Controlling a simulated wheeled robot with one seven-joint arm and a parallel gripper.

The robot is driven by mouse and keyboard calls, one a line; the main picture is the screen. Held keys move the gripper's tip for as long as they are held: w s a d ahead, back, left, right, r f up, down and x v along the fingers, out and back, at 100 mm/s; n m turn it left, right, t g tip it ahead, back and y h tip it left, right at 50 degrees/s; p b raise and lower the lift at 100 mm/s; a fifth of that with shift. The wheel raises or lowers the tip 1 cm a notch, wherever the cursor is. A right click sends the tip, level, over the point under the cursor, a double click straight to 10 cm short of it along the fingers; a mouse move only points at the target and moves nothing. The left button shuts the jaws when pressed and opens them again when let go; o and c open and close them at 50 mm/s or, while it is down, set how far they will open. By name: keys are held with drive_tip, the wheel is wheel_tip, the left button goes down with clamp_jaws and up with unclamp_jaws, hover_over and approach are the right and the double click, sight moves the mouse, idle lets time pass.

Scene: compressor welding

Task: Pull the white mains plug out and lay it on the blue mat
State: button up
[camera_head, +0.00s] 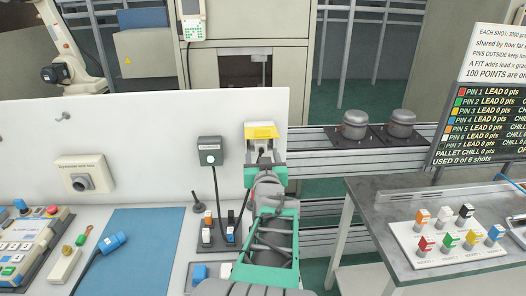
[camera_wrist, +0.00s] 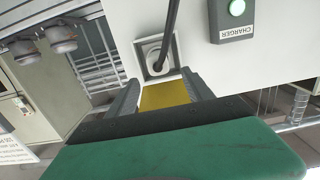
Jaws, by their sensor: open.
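The white mains plug (camera_wrist: 153,58) sits in a wall socket (camera_wrist: 162,46) below a yellow flap (camera_wrist: 165,96), with a black cable running from it. In the head view the yellow flap (camera_head: 261,132) shows, while my arm hides most of the plug. My gripper (camera_wrist: 160,78) is open, its two grey fingers on either side of the flap and pointing at the socket. The plug lies ahead of the fingertips; I cannot tell whether they touch it. In the head view my gripper (camera_head: 266,160) is in front of the socket. The blue mat (camera_head: 150,255) lies flat at lower left.
A charger box (camera_head: 210,151) is on the wall left of the socket, its cable hanging down. A blue connector (camera_head: 112,242) lies at the mat's left edge. A dark rack of small connectors (camera_head: 222,232) stands between mat and arm. Much of the mat is bare.

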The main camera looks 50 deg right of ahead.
sight(261, 146)
drive_tip(key=p+x, duration=0.2)
drive_tip(key=x, duration=0.5)
drive_tip(key=shift+w+d, duration=0.25)
drive_tip(key=shift+d, duration=0.05)
drive_tip(key=shift+c, duration=0.4)
clamp_jaws()
idle(0.5)
drive_tip(key=c, duration=0.6)
unclamp_jaws()
clamp_jaws()
